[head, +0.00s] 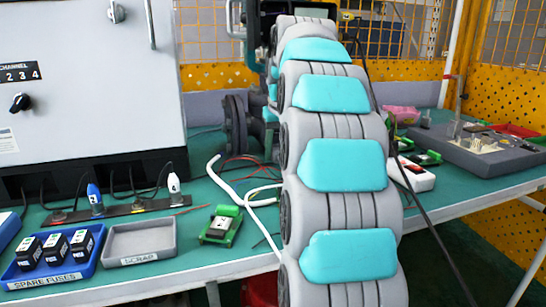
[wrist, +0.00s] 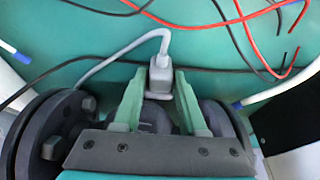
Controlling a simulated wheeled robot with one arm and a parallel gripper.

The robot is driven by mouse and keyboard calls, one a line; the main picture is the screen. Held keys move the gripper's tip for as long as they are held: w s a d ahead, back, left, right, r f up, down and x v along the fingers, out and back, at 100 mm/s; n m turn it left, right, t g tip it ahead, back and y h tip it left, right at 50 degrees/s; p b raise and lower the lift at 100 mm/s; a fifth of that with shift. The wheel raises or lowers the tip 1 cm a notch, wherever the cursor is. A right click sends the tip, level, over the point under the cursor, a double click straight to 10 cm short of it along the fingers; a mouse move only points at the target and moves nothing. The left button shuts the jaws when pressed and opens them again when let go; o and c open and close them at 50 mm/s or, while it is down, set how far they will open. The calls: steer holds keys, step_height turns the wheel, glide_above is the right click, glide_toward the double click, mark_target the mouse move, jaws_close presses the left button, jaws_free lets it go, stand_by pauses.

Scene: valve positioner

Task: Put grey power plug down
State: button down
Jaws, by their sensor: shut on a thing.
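In the wrist view, the grey power plug (wrist: 160,82) sits between the two green fingers of my gripper (wrist: 160,76). My gripper is shut on it. A grey cable runs from the plug's far end and curves away to the left. Behind the plug is the green table top (wrist: 235,75); I cannot tell whether the plug touches it. In the head view, my own arm hides the gripper and the plug.
In the head view, a fuse tray (head: 55,270), a scrap tray (head: 140,243) and a green module (head: 221,225) stand at the left front. A grey cabinet (head: 90,75) stands behind them.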

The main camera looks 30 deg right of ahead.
mark_target(277, 148)
steer(key=shift+f, duration=0.45)
steer(key=shift+c, duration=2.2)
jaws_free()
steer(key=shift+v, duration=3.6)
steer(key=shift+r, duration=0.25)
steer(key=shift+s, duration=0.15)
